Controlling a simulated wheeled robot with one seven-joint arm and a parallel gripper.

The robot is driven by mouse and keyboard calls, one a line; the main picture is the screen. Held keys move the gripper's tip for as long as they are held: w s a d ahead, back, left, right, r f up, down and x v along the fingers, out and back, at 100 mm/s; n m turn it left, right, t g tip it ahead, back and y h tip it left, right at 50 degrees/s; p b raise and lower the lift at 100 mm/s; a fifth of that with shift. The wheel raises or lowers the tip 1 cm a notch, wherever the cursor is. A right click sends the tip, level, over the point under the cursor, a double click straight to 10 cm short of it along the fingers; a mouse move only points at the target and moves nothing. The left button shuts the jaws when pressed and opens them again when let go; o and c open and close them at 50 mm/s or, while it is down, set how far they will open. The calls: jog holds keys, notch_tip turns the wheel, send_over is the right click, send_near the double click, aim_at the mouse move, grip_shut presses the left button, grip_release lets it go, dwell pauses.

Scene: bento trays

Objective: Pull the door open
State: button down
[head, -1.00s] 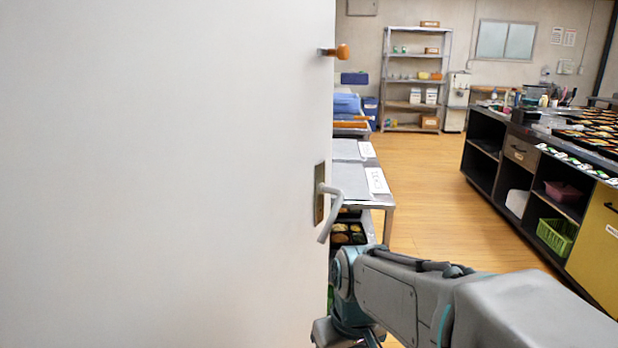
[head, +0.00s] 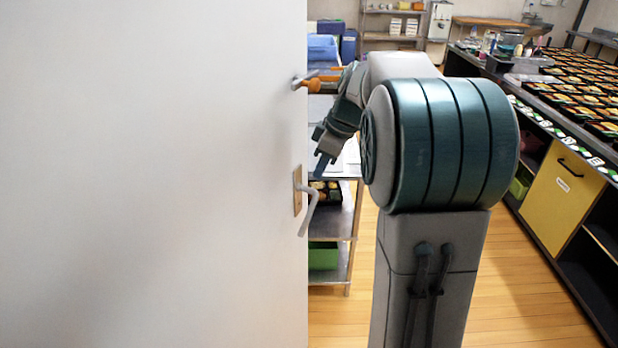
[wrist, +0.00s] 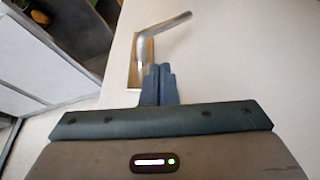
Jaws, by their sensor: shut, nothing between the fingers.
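The white door (head: 150,180) fills the left of the head view, with its free edge near the picture's middle. A grey lever handle (head: 309,205) sits on a brass-coloured plate near that edge. My gripper (head: 322,170) is just above the handle, pointing down, with its fingers together and empty. In the wrist view the gripper's fingertips (wrist: 159,72) are beside the base of the handle (wrist: 158,35); I cannot tell whether they touch it. The door surface (wrist: 240,65) lies behind them.
A metal shelf table (head: 350,222) with a green bin (head: 322,255) stands just past the door edge. A long counter with bento trays (head: 585,100) and a yellow cabinet door (head: 553,200) runs along the right. Bare wooden floor lies between them.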

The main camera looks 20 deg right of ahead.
jog(key=p+x, duration=0.1)
jog(key=x, duration=0.9)
jog(key=shift+s, duration=0.1)
